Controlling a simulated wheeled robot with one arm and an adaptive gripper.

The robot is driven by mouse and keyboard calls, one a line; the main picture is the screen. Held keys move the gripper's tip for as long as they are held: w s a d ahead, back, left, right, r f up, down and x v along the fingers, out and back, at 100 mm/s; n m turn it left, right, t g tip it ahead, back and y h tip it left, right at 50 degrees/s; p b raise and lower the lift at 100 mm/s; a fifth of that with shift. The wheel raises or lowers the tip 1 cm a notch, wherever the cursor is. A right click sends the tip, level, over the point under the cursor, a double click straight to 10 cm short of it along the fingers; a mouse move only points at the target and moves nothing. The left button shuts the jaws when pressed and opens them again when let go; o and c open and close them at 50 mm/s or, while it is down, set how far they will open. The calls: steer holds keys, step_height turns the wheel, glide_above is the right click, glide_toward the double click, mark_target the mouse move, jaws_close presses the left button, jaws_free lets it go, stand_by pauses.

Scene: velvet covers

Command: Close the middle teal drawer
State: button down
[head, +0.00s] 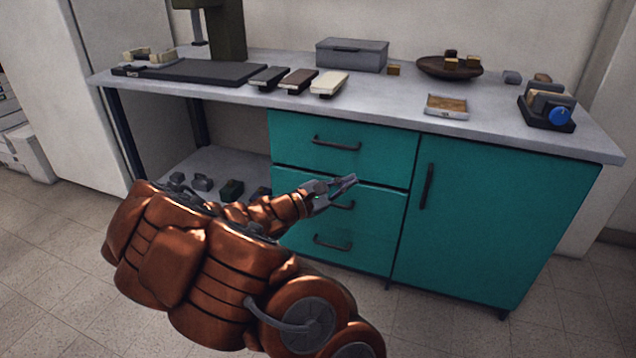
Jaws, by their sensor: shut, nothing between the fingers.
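The teal cabinet has a stack of drawers on its left side. The middle teal drawer (382,208) has a dark curved handle (345,206), partly covered by my gripper (350,181). A dark line runs along its top edge, below the top drawer (385,155). The drawer looks flush or nearly flush with its neighbours; I cannot tell if a small gap is left. My gripper is shut and empty, in front of the middle drawer near its upper edge. I cannot tell if it touches the front. The bottom drawer (365,255) looks shut.
A teal door (480,220) with a vertical handle is to the right. The grey worktop (420,130) holds a metal box (352,54), a brown bowl (449,68), sample blocks and a blue-knobbed device (547,108). An open shelf with small items is left of the drawers.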

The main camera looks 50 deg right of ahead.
steer(key=w+d+f+n+t+h, duration=0.2)
steer(key=w+f+n+t, duration=0.45)
steer(key=w, duration=0.25)
steer(key=n+t+y+p, duration=0.1)
steer(key=n+t+y, duration=0.2)
steer(key=n+t, duration=0.35)
glide_toward(321, 179)
steer(key=shift+n+g, duration=0.7)
steer(key=shift+g, duration=0.1)
steer(key=b+x, duration=0.1)
steer(key=x, duration=0.1)
steer(key=b+x, duration=0.1)
steer(key=x, duration=0.1)
steer(key=b+x, duration=0.1)
steer(key=x, duration=0.1)
steer(key=shift+w+a+r+b, duration=0.1)
steer(key=shift+w+r+b, duration=0.2)
steer(key=shift+b, duration=0.1)
steer(key=shift+w+d+r, duration=0.1)
steer(key=shift+w+d, duration=0.15)
steer(key=shift+d, duration=0.25)
